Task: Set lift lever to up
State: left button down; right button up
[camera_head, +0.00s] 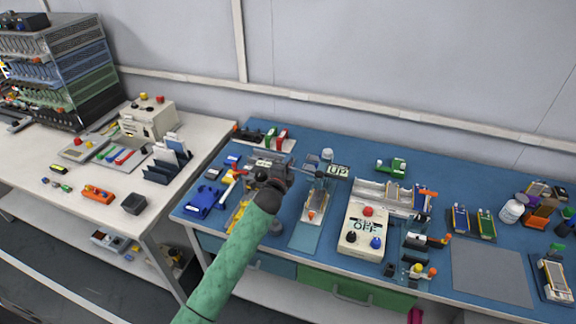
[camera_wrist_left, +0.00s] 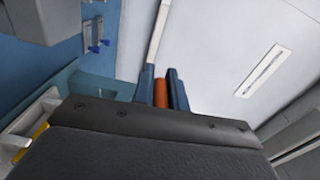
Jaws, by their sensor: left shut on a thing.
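My left gripper (camera_head: 264,174) is over the left part of the blue bench, among the fixtures there. In the left wrist view its two dark blue fingers (camera_wrist_left: 161,85) are shut on an orange-red cylindrical handle (camera_wrist_left: 161,93), which looks like the lift lever's grip. The rest of the lever is hidden by the gripper and arm in the head view. My right gripper is not in view.
A blue clamp-like piece (camera_head: 203,201) lies to the left. A grey mat (camera_head: 490,274) at the right is bare. Several small fixtures crowd the bench between.

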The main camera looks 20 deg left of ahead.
pick_arm(q)
jog(key=shift+r+m, duration=0.6)
jog(key=shift+m, duration=0.1)
jog(key=shift+d+r+m+p, duration=0.2)
jog(key=shift+r+m+p, duration=0.15)
jog(key=shift+m, duration=0.15)
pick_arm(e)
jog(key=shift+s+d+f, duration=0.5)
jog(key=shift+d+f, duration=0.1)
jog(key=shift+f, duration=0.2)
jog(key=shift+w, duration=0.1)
pick_arm(q)
jog(key=c, duration=1.4)
grip_release()
jog(key=shift+d, duration=0.1)
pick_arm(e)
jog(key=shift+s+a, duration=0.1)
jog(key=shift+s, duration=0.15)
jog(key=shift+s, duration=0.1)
